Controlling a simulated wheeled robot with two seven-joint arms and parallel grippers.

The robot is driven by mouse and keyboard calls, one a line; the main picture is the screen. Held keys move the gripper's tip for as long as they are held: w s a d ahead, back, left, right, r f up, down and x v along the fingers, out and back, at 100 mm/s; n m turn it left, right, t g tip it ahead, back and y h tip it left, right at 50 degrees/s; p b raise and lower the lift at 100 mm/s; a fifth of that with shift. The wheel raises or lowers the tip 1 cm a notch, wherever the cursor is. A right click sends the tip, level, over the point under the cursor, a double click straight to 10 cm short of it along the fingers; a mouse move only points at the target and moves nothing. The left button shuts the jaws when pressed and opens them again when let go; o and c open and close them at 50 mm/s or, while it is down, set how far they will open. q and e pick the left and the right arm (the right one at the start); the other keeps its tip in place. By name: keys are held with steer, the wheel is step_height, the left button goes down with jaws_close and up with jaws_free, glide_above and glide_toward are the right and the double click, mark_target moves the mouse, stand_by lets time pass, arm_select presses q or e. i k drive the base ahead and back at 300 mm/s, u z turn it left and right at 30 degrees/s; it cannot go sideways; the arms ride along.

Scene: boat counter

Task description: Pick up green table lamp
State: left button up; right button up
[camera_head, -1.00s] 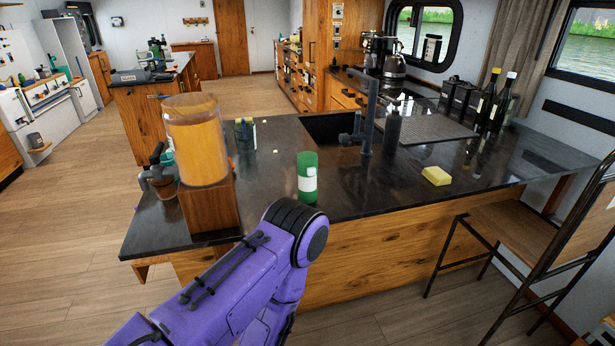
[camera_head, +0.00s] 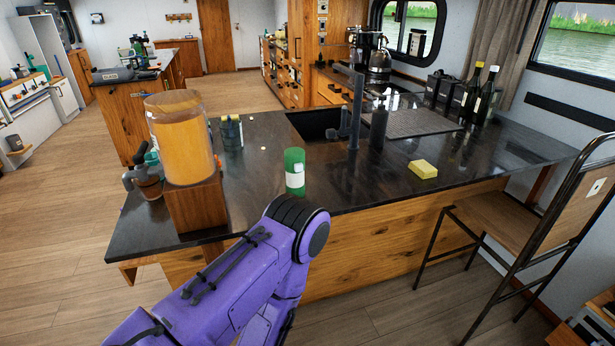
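I see no thing that is plainly a green table lamp. A green cylinder (camera_head: 294,172) with a white label stands upright near the front edge of the dark counter (camera_head: 370,190). A large orange, clear-walled cylinder (camera_head: 184,140) on a wooden block base (camera_head: 196,207) stands at the counter's left end. One of my purple arms (camera_head: 235,285) comes in from the lower left, its bent joint in front of the counter's front edge and below the green cylinder. Neither gripper is in view.
A yellow sponge (camera_head: 423,169), black tap (camera_head: 351,110), sink (camera_head: 310,124) and dark bottles (camera_head: 477,98) are on the counter. A chair (camera_head: 520,215) stands at the right. Floor at left is open.

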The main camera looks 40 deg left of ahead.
mark_target(295, 183)
steer(key=z, duration=0.2)
steer(key=k, duration=0.65)
steer(key=u, duration=0.9)
steer(key=i, duration=0.35)
